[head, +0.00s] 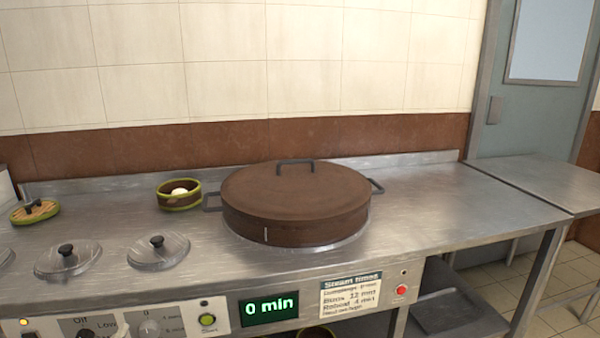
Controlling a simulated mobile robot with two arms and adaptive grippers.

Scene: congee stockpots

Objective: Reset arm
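Neither of my grippers nor my arms shows in the head view. A large round brown steamer (295,212) with its lid (292,187) on sits on the steel counter. The lid has a dark handle on top, and the steamer has a dark handle on each side. What is inside the steamer is hidden.
A small green-rimmed basket (180,195) with a white item in it stands left of the steamer. A small lid (35,210) lies farther left. Round metal pot lids (158,250) sit in the counter's front left. The display (269,308) reads "0 min". The counter's right side (450,205) is clear.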

